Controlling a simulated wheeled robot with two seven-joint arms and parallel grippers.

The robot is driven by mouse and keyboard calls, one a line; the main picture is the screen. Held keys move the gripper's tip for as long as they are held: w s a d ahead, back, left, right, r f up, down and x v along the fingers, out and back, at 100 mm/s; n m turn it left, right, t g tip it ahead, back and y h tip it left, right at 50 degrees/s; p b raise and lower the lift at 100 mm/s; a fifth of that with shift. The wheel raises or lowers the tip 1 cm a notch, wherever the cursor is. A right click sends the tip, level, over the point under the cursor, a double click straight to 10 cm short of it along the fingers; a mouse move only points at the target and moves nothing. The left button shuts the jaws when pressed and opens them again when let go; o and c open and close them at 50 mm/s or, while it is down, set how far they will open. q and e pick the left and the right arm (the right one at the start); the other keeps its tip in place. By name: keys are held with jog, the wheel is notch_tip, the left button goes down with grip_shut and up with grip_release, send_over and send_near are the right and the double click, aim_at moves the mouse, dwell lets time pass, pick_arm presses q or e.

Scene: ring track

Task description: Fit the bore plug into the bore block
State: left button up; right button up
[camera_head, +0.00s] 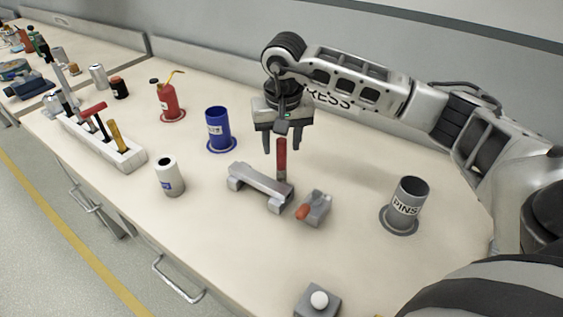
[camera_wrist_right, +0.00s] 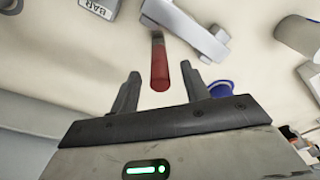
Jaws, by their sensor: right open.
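The bore plug, a red-handled pin with a grey lower end (camera_head: 281,153), stands upright behind a grey bar-shaped piece with thick ends (camera_head: 262,184). Its foot is partly hidden there. A small grey block with an orange part (camera_head: 316,206) lies just right of the bar. I cannot tell for sure which grey piece is the bore block. My right gripper (camera_head: 283,132) is open, pointing down just above the plug. In the right wrist view, the red handle (camera_wrist_right: 159,68) shows between the spread fingertips (camera_wrist_right: 160,78), not gripped. My left gripper is not in view.
A grey PINS cup (camera_head: 405,204) stands to the right, a blue cup (camera_head: 218,129) and white cylinder (camera_head: 168,176) to the left. Farther left are a red oil can (camera_head: 168,102) and a tool rack (camera_head: 132,160). A white ball on a grey block (camera_head: 318,300) is at the front.

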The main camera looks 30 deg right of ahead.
jog(key=shift+w+f, duration=0.15)
jog(key=shift+f, duration=0.95)
grip_shut()
jog(key=shift+r, duration=0.1)
jog(key=shift+r, duration=0.4)
notch_tip(320, 180, up, 2)
jog(key=shift+r+b, duration=0.2)
jog(key=shift+b, duration=0.3)
jog(key=s+a+r+b, duration=0.1)
jog(key=s+a+r, duration=0.8)
jog(key=a, duration=0.1)
jog(key=shift+s+r, duration=0.3)
jog(key=shift+r, duration=0.05)
